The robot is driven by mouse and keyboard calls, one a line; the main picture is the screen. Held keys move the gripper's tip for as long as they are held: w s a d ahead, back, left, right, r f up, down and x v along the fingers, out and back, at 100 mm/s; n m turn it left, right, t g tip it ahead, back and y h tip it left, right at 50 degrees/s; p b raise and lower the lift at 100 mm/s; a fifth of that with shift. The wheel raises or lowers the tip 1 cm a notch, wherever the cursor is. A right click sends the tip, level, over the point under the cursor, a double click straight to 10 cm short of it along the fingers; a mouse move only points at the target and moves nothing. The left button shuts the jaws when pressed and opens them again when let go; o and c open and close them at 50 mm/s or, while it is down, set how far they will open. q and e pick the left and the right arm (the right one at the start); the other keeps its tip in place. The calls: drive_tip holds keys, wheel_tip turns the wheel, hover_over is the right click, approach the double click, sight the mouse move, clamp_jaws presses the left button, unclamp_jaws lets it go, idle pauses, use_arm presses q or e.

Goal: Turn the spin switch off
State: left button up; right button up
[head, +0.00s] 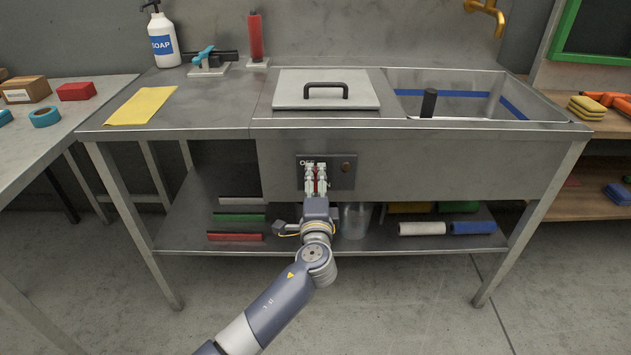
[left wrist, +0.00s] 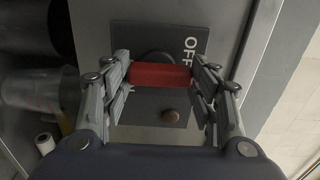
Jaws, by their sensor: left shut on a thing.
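The panel (head: 341,183) is on the front of the steel sink unit in the head view, where the handle is mostly hidden. My left gripper (head: 316,176) is at the panel. In the left wrist view its two fingers (left wrist: 161,78) are shut on the ends of the red handle. The handle lies across the picture there, with "OFF" to its upper right. My right gripper is not in view.
The unit's top holds a lidded cover (head: 290,93), a yellow cloth (head: 142,105) and a soap bottle (head: 163,40). The lower shelf holds several rolls, including a white one (head: 422,228), and a clear container (head: 355,220). The floor in front is clear.

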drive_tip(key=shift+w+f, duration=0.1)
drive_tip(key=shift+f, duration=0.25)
use_arm(q)
drive_tip(key=o, duration=1.1)
drive_tip(key=shift+c, duration=0.2)
drive_tip(key=s, duration=1.2)
